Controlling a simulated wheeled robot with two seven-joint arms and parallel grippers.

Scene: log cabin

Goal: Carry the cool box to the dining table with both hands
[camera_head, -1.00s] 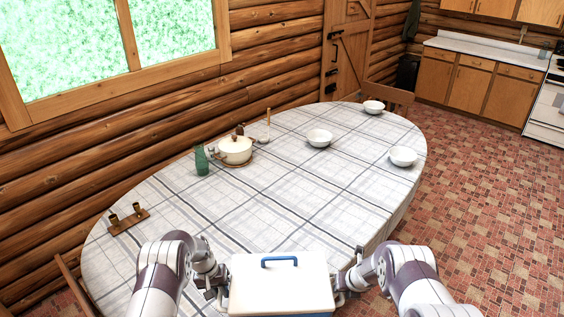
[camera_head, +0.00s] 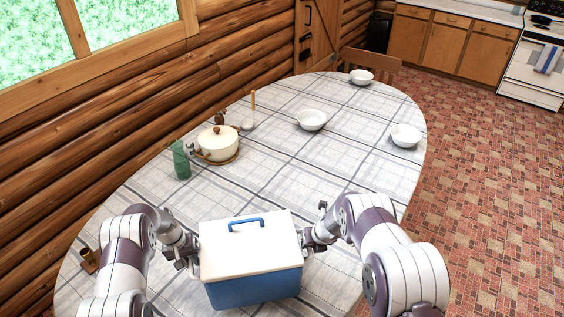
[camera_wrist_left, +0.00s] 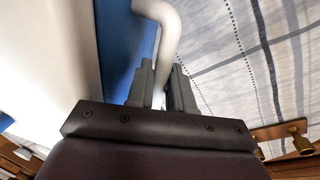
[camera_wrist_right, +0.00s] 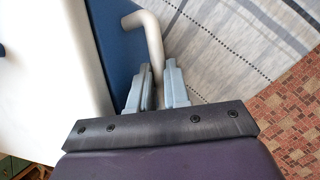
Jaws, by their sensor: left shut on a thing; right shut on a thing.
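The cool box (camera_head: 254,287) has a blue body, a white lid and a blue handle on top. It is held level between my two grippers, over the near part of the dining table (camera_head: 262,180); whether it touches the cloth I cannot tell. My left gripper (camera_head: 190,254) is shut on the white side handle (camera_wrist_left: 166,30) at the box's left. My right gripper (camera_head: 308,240) is shut on the other white side handle (camera_wrist_right: 150,35) at its right. Both handles show between the fingers in the wrist views. The box's underside is hidden.
A wooden holder (camera_head: 89,260) lies at the left edge. The cloth between box and pot is clear.

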